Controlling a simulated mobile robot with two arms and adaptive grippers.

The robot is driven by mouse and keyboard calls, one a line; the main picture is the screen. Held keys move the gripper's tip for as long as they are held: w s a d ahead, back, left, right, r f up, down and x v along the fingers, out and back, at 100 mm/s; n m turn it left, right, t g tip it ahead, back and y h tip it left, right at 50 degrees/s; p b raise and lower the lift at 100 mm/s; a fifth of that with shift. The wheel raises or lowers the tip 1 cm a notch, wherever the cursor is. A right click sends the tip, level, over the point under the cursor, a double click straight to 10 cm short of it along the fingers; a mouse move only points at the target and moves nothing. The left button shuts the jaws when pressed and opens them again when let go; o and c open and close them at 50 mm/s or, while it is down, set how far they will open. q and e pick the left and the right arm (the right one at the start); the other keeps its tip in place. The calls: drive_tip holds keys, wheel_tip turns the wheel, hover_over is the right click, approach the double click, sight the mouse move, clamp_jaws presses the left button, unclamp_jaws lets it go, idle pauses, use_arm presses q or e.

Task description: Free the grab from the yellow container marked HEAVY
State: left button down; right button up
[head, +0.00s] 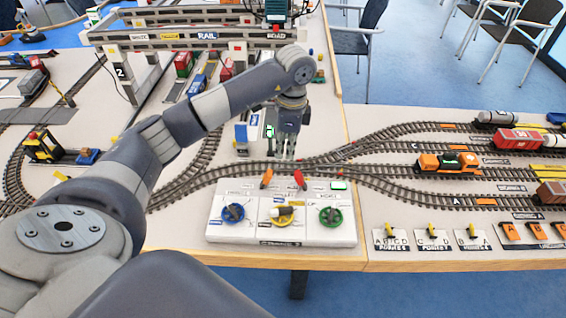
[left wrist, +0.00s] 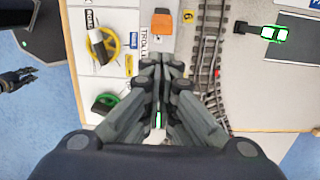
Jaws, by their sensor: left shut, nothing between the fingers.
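My left gripper (head: 287,156) is shut and empty, pointing down above the rails behind the white control panel (head: 225,235). In the left wrist view its fingers (left wrist: 160,62) are together. The panel has a blue wheel (head: 233,212), a yellow wheel (head: 283,215) and a green wheel (head: 331,216). An orange lever (head: 267,178), a red lever (head: 300,179) and a green-lit display (head: 338,185) are along its back. The crane beam (head: 190,40) crosses the top left. I cannot make out the grab or the HEAVY container. A dark gripper, apparently my right one (left wrist: 20,78), shows over the floor.
Tracks run left and right behind the panel. An orange locomotive (head: 448,162) and wagons (head: 520,138) stand at the right. Small yellow-lever switches (head: 431,232) are at the front right. A small green-lit device (head: 269,132) stands beside my left gripper.

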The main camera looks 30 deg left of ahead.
sight(265, 181)
use_arm(q)
drive_tip(key=f, duration=0.3)
drive_tip(key=f+p, duration=0.1)
drive_tip(key=f, duration=0.5)
drive_tip(key=shift+s+a+f+p, duration=0.15)
drive_tip(key=shift+s+a+p, duration=0.1)
drive_tip(key=shift+a+p, duration=0.1)
